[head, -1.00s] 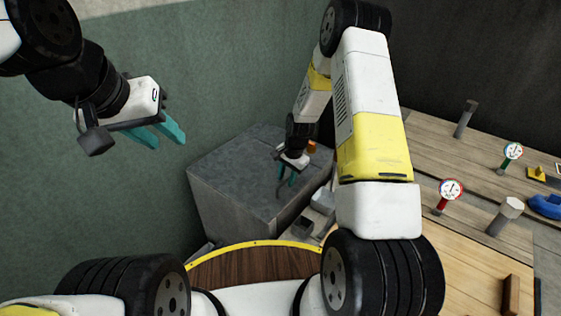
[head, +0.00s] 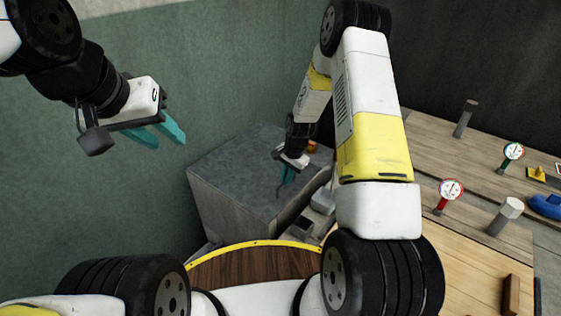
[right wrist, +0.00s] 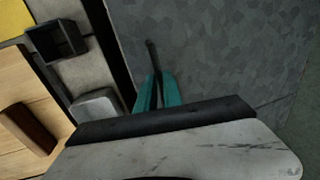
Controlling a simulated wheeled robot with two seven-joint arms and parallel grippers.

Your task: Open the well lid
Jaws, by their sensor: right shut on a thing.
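The well appears as a large grey stone block, with the flat mottled grey lid (head: 235,165) as its top; the lid surface also fills much of the right wrist view (right wrist: 215,55). The lid lies level on the block. My right gripper (head: 286,180) is over the right part of the lid, its teal fingers (right wrist: 158,82) together on a thin dark handle (right wrist: 151,52) that sticks out past the fingertips. How the handle joins the lid is hard to see. My left gripper (head: 170,137) is open and empty in the air, left of the block.
A wooden workbench (head: 435,145) with gauges (head: 451,190) and grey posts (head: 465,119) stands at the right. A small dark open box (right wrist: 57,40) and a light grey block (right wrist: 96,107) are beside the lid. A green wall (head: 90,190) is at the left.

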